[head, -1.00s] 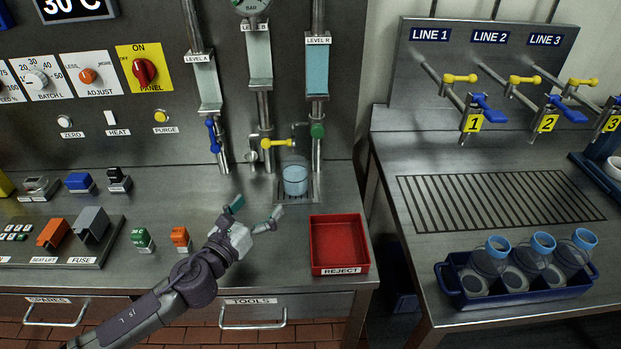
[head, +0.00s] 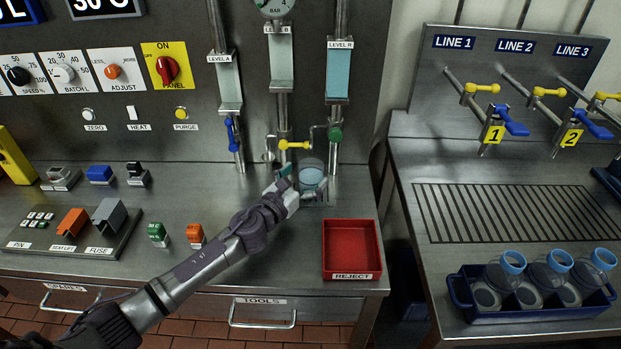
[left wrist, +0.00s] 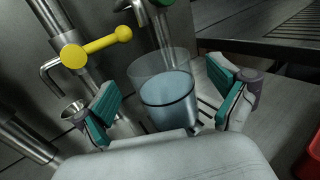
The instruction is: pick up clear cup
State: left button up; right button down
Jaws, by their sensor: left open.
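The clear cup (head: 312,174) stands upright on the small drain grate under the valve spouts, partly filled with bluish liquid. In the left wrist view the cup (left wrist: 165,92) sits between the two teal-padded fingers. My left gripper (head: 294,187) is open, with one finger on each side of the cup. In the left wrist view the left gripper (left wrist: 168,105) shows gaps between its pads and the cup. The gripper hides part of the cup's lower side in the head view. My right gripper is not in view.
A yellow valve handle (head: 293,145) and a green knob (head: 335,134) are just behind and above the cup. A red reject tray (head: 351,250) lies in front of it to the right. A blue crate (head: 535,311) with capped bottles stands on the right bench.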

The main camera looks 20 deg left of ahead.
pick_arm(q)
jog(key=shift+x, duration=0.8)
jog(key=shift+w+d, duration=0.2)
jog(key=shift+w, duration=0.3)
jog(key=c, duration=1.4)
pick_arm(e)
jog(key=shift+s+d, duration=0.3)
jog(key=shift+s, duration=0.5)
pick_arm(q)
jog(key=shift+r, duration=0.2)
